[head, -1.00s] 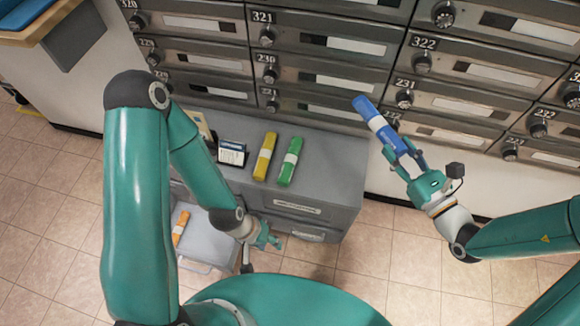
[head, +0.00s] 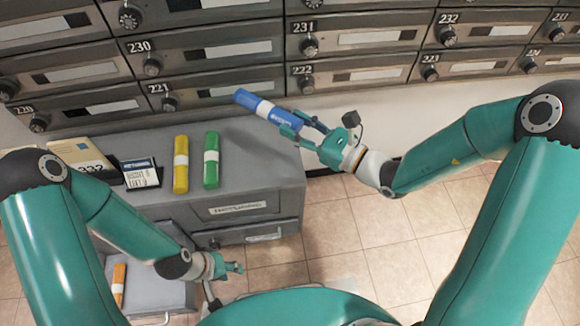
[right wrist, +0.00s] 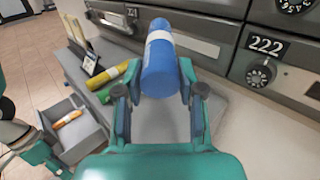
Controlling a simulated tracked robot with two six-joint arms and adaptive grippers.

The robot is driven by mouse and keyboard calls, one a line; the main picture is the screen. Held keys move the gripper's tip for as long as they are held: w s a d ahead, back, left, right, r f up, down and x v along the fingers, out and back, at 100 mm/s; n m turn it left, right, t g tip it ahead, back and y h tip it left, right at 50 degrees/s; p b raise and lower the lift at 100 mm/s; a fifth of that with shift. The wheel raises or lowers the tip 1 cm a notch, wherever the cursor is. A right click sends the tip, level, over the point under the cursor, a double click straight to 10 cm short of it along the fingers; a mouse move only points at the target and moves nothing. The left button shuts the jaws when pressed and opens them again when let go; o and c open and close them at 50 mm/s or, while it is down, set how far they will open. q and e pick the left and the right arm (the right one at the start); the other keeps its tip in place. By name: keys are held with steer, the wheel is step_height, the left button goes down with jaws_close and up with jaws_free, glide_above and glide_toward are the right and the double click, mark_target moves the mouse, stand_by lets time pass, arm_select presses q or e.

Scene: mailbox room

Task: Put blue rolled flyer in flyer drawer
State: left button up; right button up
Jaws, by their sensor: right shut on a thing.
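The blue rolled flyer (head: 262,108) with a white band is held in my right gripper (head: 301,126), above the right end of the grey cabinet top. In the right wrist view the flyer (right wrist: 160,66) sits between both fingers, pointing away from the palm. An open drawer (head: 150,296) at the cabinet's lower left holds an orange rolled flyer (head: 118,284); the drawer (right wrist: 84,146) also shows in the right wrist view. My left gripper (head: 232,268) is low, just right of the open drawer. Its fingers look apart with nothing between them.
Locked mailboxes (head: 210,50) line the wall behind.

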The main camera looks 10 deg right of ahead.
mark_target(296, 172)
step_height(296, 172, down, 17)
steer(key=b, duration=0.6)
steer(key=o, duration=1.1)
steer(key=shift+r, duration=0.1)
